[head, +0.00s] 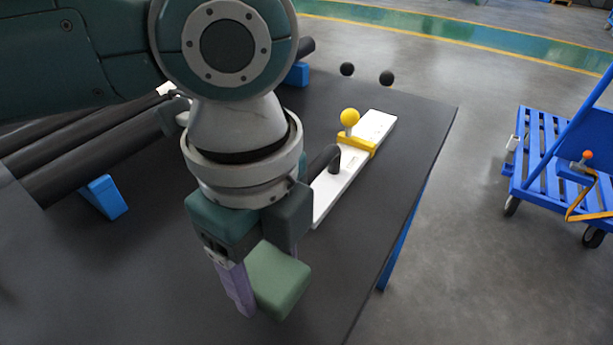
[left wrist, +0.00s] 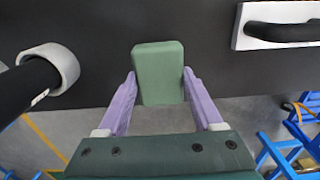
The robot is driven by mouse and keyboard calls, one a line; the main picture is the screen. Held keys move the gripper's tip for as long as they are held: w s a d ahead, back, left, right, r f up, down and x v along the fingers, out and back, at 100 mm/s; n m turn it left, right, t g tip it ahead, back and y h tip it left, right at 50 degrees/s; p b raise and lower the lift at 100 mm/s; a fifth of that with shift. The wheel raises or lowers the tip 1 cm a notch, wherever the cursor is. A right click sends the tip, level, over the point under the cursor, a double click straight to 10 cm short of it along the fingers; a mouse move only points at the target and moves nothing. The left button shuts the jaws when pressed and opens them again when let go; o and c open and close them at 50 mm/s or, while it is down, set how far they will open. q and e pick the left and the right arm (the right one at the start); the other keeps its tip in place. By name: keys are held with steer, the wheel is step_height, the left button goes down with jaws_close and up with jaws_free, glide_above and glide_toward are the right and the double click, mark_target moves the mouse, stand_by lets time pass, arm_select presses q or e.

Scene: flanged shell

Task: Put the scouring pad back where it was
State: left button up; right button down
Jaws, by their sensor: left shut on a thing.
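The green scouring pad (head: 281,280) is between the fingers of my left gripper (head: 250,290), low over the front part of the dark table. The left wrist view shows the pad (left wrist: 159,68) with the lilac fingers of the left gripper (left wrist: 160,88) on either side of its near end. The gripper is shut on the pad, which sticks out past the fingertips. Whether the pad touches the table top cannot be told. My right gripper is in neither view.
The black table (head: 405,140) has its right edge close to the pad. A white board (head: 376,124) with a black handle and a yellow knob (head: 349,117) lies behind. Black tubes (head: 95,150) on blue supports (head: 104,197) lie left. A blue cart (head: 560,150) stands apart right.

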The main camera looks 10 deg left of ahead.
mark_target(271, 288)
arm_select(q)
steer(key=shift+f+b, duration=0.35)
steer(key=shift+f, duration=1.5)
steer(key=shift+f, duration=0.1)
steer(key=o, duration=1.3)
step_height(271, 288, up, 11)
steer(key=shift+f+p, duration=0.1)
steer(key=shift+p, duration=1.15)
steer(key=shift+r, duration=0.75)
